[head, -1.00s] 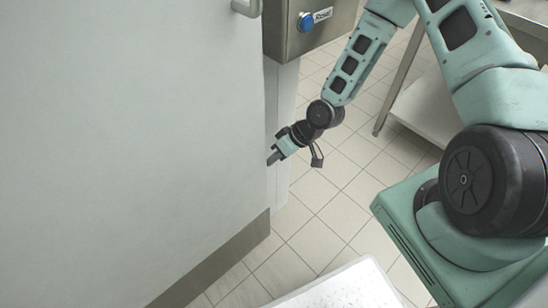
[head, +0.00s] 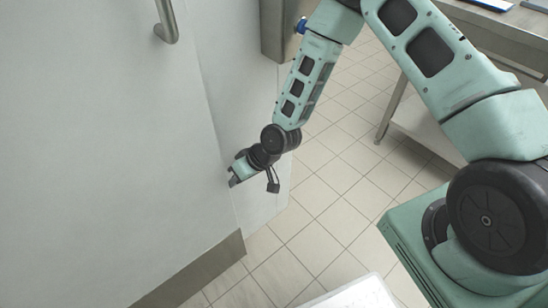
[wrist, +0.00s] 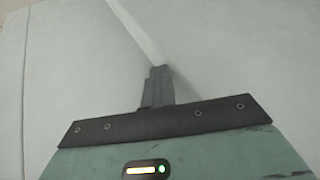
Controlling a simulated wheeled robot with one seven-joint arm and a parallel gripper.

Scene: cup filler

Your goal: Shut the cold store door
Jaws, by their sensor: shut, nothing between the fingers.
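The cold store door (head: 110,130) is a large pale panel filling the left of the head view, with a metal handle (head: 167,22) at the top and a grey kick strip along its bottom. It stands at an angle to the pale panel on its right. My gripper (head: 233,181) is shut and empty, its tips at the door's free edge. I cannot tell whether they touch it. In the wrist view the shut fingers (wrist: 158,84) meet the lower end of a bright edge strip (wrist: 137,32) between two pale surfaces.
A pale panel (head: 245,110) lies right of the door edge. A steel box (head: 272,30) with a blue button (head: 301,25) is partly behind my arm. A steel table (head: 500,30) stands at the upper right. The tiled floor (head: 325,190) between is clear.

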